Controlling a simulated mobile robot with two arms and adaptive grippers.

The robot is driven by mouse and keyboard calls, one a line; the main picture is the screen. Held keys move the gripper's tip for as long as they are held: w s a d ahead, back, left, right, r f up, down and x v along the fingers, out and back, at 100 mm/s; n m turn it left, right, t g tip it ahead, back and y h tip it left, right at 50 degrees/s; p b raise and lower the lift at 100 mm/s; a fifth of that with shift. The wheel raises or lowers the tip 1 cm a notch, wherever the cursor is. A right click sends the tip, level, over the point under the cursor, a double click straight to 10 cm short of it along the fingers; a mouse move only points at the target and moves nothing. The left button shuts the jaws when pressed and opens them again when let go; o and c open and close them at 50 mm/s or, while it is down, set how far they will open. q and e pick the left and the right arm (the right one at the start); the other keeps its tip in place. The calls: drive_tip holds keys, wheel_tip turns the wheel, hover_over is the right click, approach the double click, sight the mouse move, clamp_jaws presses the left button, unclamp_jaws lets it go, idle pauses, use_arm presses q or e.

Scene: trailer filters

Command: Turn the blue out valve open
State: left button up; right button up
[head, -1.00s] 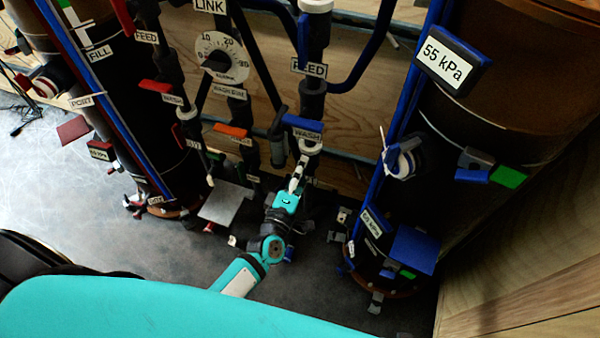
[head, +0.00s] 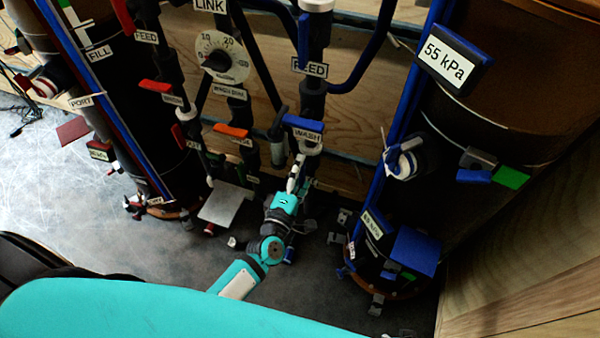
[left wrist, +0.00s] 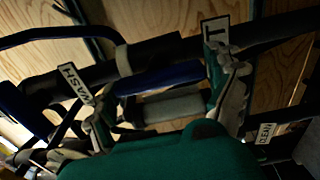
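My left gripper (head: 298,178) reaches in at the lower middle of the head view, at the right-hand pipe stack, just below the blue wash handle (head: 303,122). In the left wrist view, its two fingers (left wrist: 163,88) stand apart, one on each side of a blue bar handle (left wrist: 160,77) and a grey cylindrical part (left wrist: 173,105). A tag ending in T (left wrist: 216,45) is by the right finger, so this may be the blue out valve. I cannot tell whether the fingers touch it. In the head view that valve is hidden behind my gripper. My right gripper is not in view.
A brown tank with blue fittings (head: 408,160) stands to the right, with a 55 kPa display (head: 453,55). An orange handle (head: 231,130) and a grey plate (head: 226,204) are left of my gripper. The dark floor (head: 190,260) is open at the left front.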

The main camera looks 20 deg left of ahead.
use_arm(q)
drive_tip(key=shift+o, duration=0.5)
drive_tip(key=shift+s, duration=0.1)
drive_tip(key=s, duration=1.1)
drive_tip(key=shift+s+a, duration=0.2)
drive_tip(key=shift+s, duration=0.2)
